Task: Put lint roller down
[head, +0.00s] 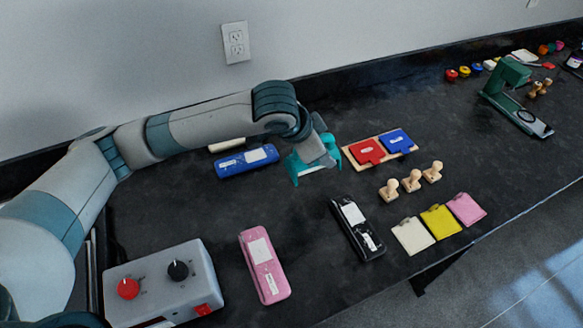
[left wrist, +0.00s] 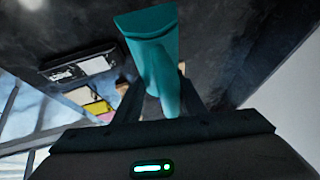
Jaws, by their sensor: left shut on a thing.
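The gap between the lint roller and the counter (head: 310,225) is hard to judge. My right gripper is not in view.
A blue case (head: 247,161), pink case (head: 264,266) and black case (head: 357,229) lie around bare counter. Right of them are red and blue pieces (head: 367,151), three wooden stamps (head: 411,181) and three pouches (head: 439,222). A grey control box (head: 160,283) stands front left.

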